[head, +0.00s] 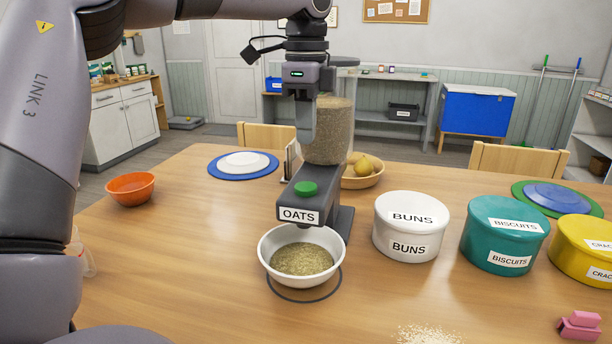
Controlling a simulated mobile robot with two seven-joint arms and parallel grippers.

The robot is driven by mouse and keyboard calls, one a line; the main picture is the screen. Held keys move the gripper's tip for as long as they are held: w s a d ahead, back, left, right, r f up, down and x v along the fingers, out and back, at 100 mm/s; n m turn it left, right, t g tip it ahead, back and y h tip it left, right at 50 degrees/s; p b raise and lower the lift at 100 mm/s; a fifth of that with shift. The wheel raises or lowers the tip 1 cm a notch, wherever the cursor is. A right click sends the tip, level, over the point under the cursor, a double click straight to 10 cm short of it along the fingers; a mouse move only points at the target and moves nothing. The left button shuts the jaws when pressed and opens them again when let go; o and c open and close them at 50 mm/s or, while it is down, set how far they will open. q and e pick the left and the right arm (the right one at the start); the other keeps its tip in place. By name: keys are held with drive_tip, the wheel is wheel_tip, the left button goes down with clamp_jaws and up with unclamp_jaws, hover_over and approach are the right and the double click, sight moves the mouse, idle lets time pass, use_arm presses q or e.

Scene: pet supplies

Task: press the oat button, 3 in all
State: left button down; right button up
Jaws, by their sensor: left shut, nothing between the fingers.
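The oat dispenser (335,216) stands on the wooden table, with a dark body, an "OATS" label and a clear hopper (329,140) of oats. Its green button (306,188) is on top of the front arm. A white bowl (301,232) sits under the spout and holds a layer of oats (301,259). My left gripper (301,142) points down above the button, in front of the hopper, with its fingers shut and empty. There is a visible gap between its fingertips and the button. My right gripper is not in view.
White "BUNS" (408,243), teal "BISCUITS" (486,249) and yellow (584,247) tins stand to the right. An orange bowl (131,192) and a blue plate (228,174) are at the left. A pink object (580,326) and spilled flakes (428,335) lie near the front edge.

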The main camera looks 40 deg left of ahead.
sight(306, 187)
use_arm(q)
wheel_tip(306, 187, down, 8)
drive_tip(key=shift+f+p, duration=0.15)
drive_tip(key=shift+p, duration=0.2)
